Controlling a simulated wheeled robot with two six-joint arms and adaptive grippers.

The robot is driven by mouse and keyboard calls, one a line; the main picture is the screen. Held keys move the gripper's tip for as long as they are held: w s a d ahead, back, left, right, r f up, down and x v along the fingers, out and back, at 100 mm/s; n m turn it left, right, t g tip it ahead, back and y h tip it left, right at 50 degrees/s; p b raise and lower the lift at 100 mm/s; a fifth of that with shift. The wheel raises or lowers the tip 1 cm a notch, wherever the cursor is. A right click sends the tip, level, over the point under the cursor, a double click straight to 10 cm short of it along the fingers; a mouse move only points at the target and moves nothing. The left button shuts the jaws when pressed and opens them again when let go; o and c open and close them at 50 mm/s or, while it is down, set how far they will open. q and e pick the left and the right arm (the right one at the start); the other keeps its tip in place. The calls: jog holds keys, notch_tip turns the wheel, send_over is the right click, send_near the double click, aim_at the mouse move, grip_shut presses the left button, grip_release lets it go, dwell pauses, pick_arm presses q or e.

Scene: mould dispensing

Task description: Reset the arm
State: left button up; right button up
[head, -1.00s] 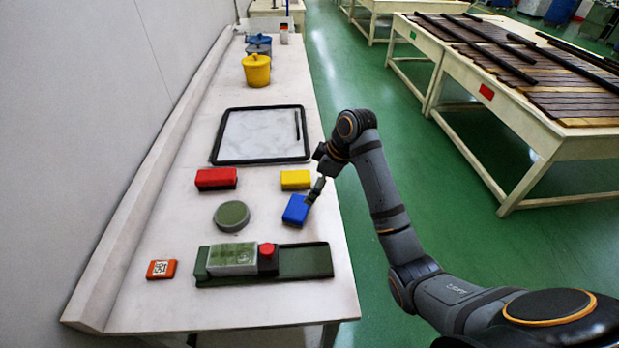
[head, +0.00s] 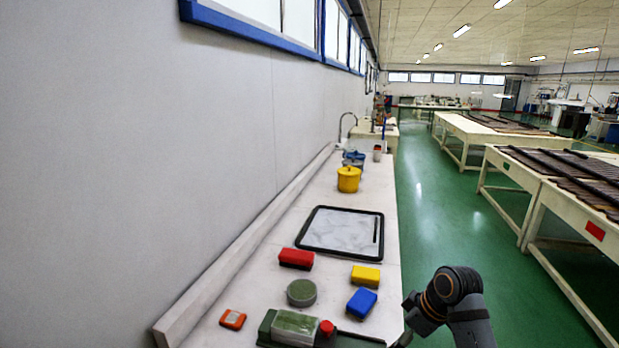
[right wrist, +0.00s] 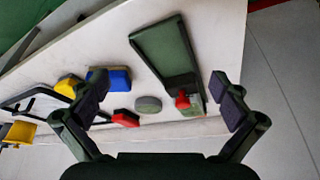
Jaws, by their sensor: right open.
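My right arm comes in at the lower right of the head view, beside the table's right edge. My right gripper is partly cut off at the bottom edge there. In the right wrist view my right gripper (right wrist: 162,85) is open, with nothing between its fingers. The blue block (head: 362,303) lies on the table, apart from the gripper. It also shows in the wrist view (right wrist: 118,79), partly behind the left finger. My left gripper is not in view.
On the white table lie a red block (head: 296,258), a yellow block (head: 366,276), a green round piece (head: 301,292), an orange tag (head: 232,319), a black-framed tray (head: 312,246) and a green holder (head: 266,325) with a red knob.

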jog(key=s+f, duration=0.1)
jog(key=f, duration=0.1)
jog(key=s+f+m, duration=0.1)
jog(key=f, duration=0.1)
jog(key=s+f+m+h, duration=0.1)
jog(key=s+f, duration=0.1)
jog(key=shift+d+f, duration=0.15)
jog(key=shift+f, duration=0.05)
jog(key=s+d+f+m+h, duration=0.1)
jog(key=s+f+m+h, duration=0.15)
jog(key=s, duration=0.65)
jog(key=s+d+f+m+h, duration=0.1)
jog(key=s+d+f+m, duration=0.2)
jog(key=s, duration=0.6)
jog(key=s+d+f+m, duration=0.1)
jog(key=s+f, duration=0.1)
jog(key=f, duration=1.2)
jog(key=s+d+f+m, duration=0.1)
jog(key=f, duration=1.2)
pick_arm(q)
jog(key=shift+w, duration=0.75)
pick_arm(e)
jog(key=s+f+g, duration=0.1)
jog(key=s+f, duration=1.3)
jog(key=s, duration=0.3)
jog(key=shift+s+d+f+g, duration=0.3)
jog(key=shift+f+g, duration=0.1)
jog(key=shift+y, duration=0.25)
